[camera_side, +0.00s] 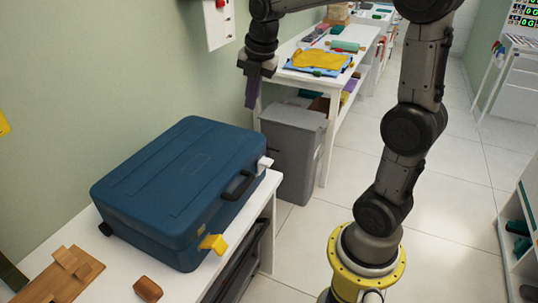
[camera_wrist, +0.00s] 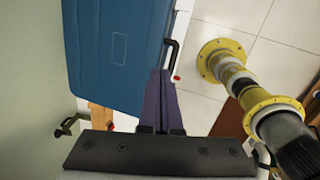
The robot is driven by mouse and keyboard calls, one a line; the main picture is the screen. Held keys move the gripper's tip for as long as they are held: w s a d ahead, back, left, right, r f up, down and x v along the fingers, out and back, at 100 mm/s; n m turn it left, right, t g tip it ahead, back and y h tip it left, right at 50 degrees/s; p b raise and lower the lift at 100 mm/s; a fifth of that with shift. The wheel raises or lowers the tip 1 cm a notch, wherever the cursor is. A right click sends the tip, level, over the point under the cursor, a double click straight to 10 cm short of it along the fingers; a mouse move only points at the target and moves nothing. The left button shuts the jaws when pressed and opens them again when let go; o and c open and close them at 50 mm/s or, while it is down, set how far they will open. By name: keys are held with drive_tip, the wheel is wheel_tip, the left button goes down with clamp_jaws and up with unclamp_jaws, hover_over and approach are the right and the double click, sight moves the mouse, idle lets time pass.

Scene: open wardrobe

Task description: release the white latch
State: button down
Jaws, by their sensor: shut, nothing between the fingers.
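A blue case (camera_side: 180,185) lies closed on a white table, with a black handle (camera_side: 238,186) on its front side. The white latch (camera_side: 264,163) is on that side, at the far end past the handle. A yellow latch (camera_side: 212,243) sticks out at the near end. My gripper (camera_side: 251,106) is shut and empty, its purple fingers pointing down, in the air above and beyond the far end of the case. In the wrist view my shut fingers (camera_wrist: 163,73) overlap the edge of the case (camera_wrist: 118,50); I cannot make out the white latch there.
A grey bin (camera_side: 290,150) stands on the floor beyond the case. A white bench (camera_side: 335,90) with cloths is behind it. Wooden pieces (camera_side: 70,268) and a brown block (camera_side: 147,289) lie on the near table. A white wall box (camera_side: 219,22) hangs near my arm.

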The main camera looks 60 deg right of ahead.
drive_tip(key=w+d+f+g, duration=0.2)
drive_tip(key=w+d+f, duration=0.1)
drive_tip(key=d+f, duration=0.55)
drive_tip(key=m+y, duration=0.1)
approach(271, 162)
drive_tip(key=shift+g, duration=0.4)
drive_tip(key=f, duration=0.3)
drive_tip(key=w+f, duration=0.1)
drive_tip(key=f, duration=0.3)
drive_tip(key=shift+w+a, duration=0.1)
drive_tip(key=shift+w, duration=0.05)
drive_tip(key=shift+s+f, duration=0.1)
drive_tip(key=shift+s, duration=0.3)
drive_tip(key=s+f, duration=0.4)
drive_tip(key=f, duration=0.1)
drive_tip(key=shift+s+f, duration=0.2)
drive_tip(key=shift+s, duration=0.05)
idle(1.3)
